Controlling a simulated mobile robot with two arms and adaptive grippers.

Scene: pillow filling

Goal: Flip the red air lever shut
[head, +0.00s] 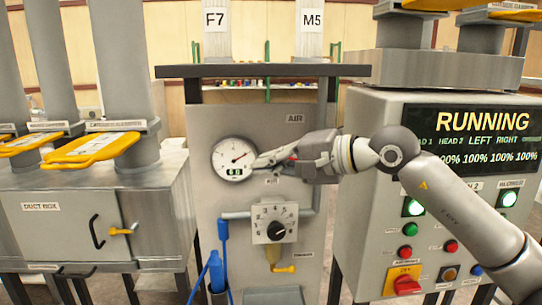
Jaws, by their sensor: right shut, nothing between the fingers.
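My right gripper (264,162) reaches in from the right in front of the grey air panel (290,135), just below its AIR label. Its fingers are shut and empty, pointing left toward the round gauge (233,158). A small patch of red, likely part of the red air lever (292,158), shows beside the fingers. Most of the lever is hidden behind the gripper, so I cannot tell its position or whether the gripper touches it. My left gripper is not in view.
A numbered dial (274,223) and a small yellow handle (284,269) sit lower on the panel. The control cabinet (365,215) with a RUNNING display (482,121) stands right. The duct box (70,225) stands left. A dark shelf edge (262,71) runs above the panel.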

